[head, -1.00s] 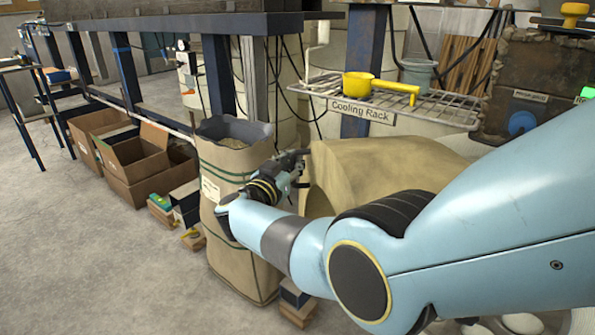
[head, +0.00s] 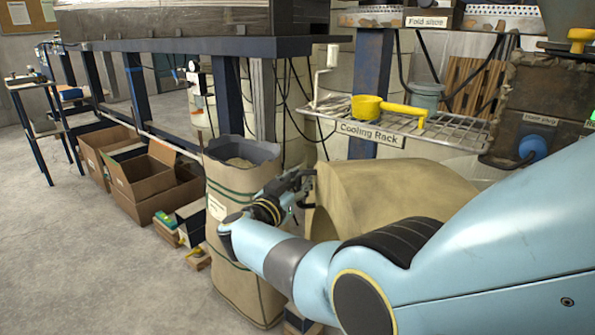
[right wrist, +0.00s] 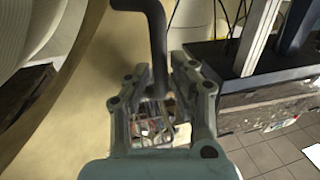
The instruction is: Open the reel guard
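The reel guard (head: 385,200) appears to be the large tan curved shell in the middle of the head view, partly hidden behind my right arm. In the right wrist view its tan surface (right wrist: 85,105) fills the left side. A dark grey bent handle (right wrist: 152,30) comes down from the top between the fingers. My right gripper (right wrist: 161,75) looks closed around this handle, with a finger on each side. In the head view my right gripper (head: 301,182) is at the shell's left edge. My left gripper is not in view.
A tall open paper sack (head: 235,200) stands just left of my right gripper. Cardboard boxes (head: 150,185) sit on the floor farther left.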

